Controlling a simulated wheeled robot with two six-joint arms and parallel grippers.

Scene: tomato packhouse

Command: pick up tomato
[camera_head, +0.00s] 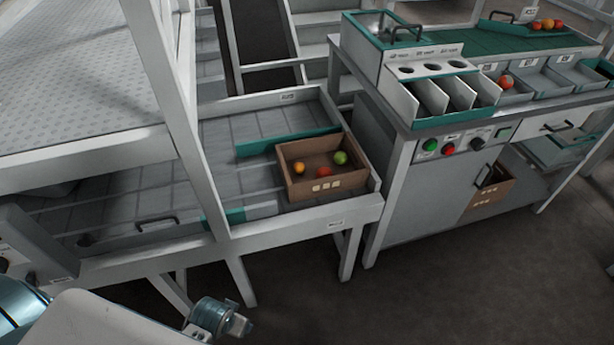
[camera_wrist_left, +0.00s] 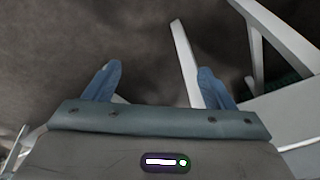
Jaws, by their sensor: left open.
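Three tomatoes lie in an open cardboard box (camera_head: 290,189) on the grey conveyor bed: an orange one (camera_head: 299,168) at left, a red one (camera_head: 323,171) near the front, and a green one (camera_head: 340,158) at right. Another red tomato (camera_head: 506,82) sits in a grey bin on the bench at right. My left gripper (camera_head: 239,326) is low at the bottom of the head view, in front of and below the conveyor. In the left wrist view its two blue fingers (camera_wrist_left: 158,84) are spread apart with nothing between them. My right gripper is not in view.
The conveyor's pale front rail (camera_head: 290,224) and its legs stand between my left gripper and the box. A white upright post (camera_head: 192,130) rises left of the box. Several tomatoes (camera_head: 547,24) lie at the back right. Dark floor in front is clear.

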